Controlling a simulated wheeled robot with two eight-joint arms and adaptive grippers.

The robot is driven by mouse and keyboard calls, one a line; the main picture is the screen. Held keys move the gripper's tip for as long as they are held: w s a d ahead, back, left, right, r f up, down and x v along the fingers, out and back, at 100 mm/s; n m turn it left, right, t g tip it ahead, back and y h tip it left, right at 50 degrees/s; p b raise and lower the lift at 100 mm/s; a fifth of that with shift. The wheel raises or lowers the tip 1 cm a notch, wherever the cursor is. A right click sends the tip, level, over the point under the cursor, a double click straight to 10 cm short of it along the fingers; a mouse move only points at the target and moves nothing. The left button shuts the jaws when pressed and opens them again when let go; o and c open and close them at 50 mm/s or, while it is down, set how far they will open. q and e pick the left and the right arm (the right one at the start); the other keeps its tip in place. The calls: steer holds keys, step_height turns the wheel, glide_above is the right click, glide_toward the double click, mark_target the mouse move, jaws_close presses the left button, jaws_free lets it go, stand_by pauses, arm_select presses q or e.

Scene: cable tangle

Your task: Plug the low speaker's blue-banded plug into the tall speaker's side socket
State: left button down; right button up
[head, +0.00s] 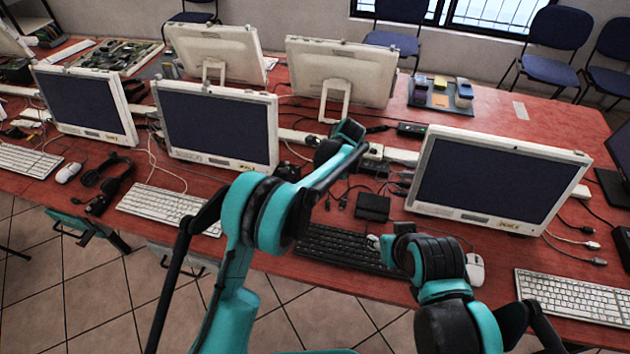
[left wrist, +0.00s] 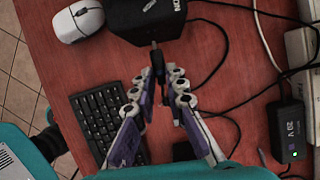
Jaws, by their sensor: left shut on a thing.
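In the left wrist view my left gripper (left wrist: 158,80) is shut on a small black plug (left wrist: 157,62). Its purple fingers close in from both sides, and I cannot make out a blue band. A black box (left wrist: 145,22) with white lettering, possibly one of the speakers, stands just beyond the plug. I cannot tell whether the plug's tip touches it or is in a socket. In the head view a low black box (head: 372,207) sits behind the black keyboard; I cannot tell which speaker it is.
The black keyboard (head: 340,248) and white mouse (head: 475,268) lie near the front edge. A monitor (head: 495,185) stands behind to the right. A power brick with a green light (left wrist: 290,130) and loose black cables lie beside my left gripper. Some red tabletop (left wrist: 225,60) is bare.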

arm_select(q)
steer(key=shift+w+a, duration=0.3)
steer(key=shift+a, duration=0.45)
steer(key=shift+w+a, duration=0.3)
steer(key=shift+a, duration=0.45)
stand_by(0.4)
steer(key=c, duration=1.5)
jaws_free()
steer(key=shift+o, duration=0.2)
steer(key=shift+w+a, duration=0.1)
steer(key=shift+r, duration=0.1)
